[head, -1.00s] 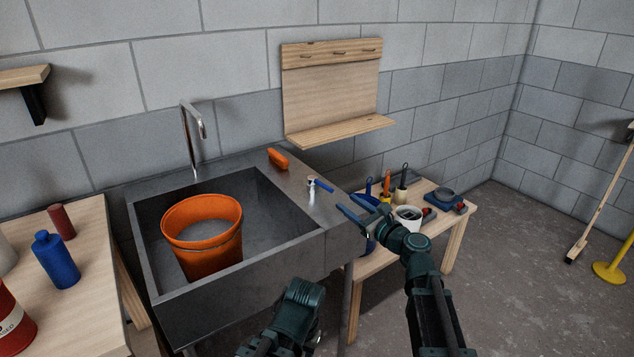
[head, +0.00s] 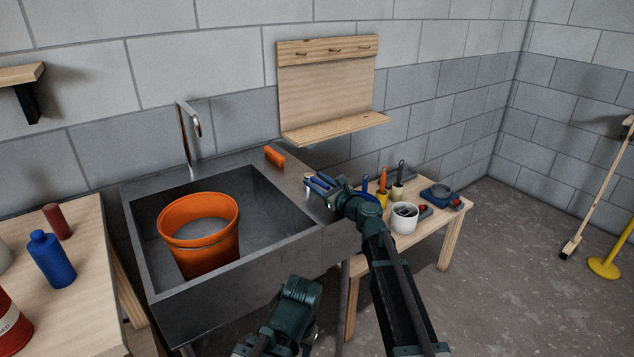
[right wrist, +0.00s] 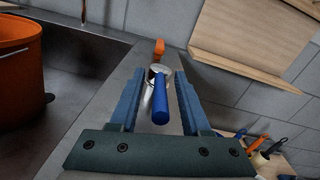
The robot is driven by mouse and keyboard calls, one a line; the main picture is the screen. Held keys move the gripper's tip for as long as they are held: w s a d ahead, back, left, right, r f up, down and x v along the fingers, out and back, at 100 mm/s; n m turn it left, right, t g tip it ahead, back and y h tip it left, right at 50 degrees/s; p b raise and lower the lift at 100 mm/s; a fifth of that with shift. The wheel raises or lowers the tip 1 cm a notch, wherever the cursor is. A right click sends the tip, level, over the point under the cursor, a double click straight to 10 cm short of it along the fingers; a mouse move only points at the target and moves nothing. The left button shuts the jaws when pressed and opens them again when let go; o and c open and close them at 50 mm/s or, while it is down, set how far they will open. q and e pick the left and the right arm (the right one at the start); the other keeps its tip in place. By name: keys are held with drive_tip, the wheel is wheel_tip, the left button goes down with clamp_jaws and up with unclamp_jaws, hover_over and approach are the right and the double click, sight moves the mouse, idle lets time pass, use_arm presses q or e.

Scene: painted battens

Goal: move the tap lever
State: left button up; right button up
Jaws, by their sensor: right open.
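The tap lever (right wrist: 160,104) is a blue rod on a small silver valve body (right wrist: 153,74) on the sink's right ledge. In the right wrist view it points toward the camera, between the two blue fingers of my right gripper (right wrist: 157,86), which are open on either side with gaps showing. In the head view my right gripper (head: 313,184) is over the ledge and largely hides the lever. The curved metal spout (head: 189,135) stands at the back of the sink. My left gripper does not show.
An orange bucket (head: 200,238) stands in the grey sink (head: 245,293). An orange block (head: 274,156) lies on the ledge behind the valve. A wooden shelf board (head: 335,131) hangs above. A low bench (head: 437,229) with a white pot (head: 404,218) and tools stands to the right.

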clamp_jaws()
idle(0.3)
drive_tip(key=shift+w, duration=0.1)
idle(1.1)
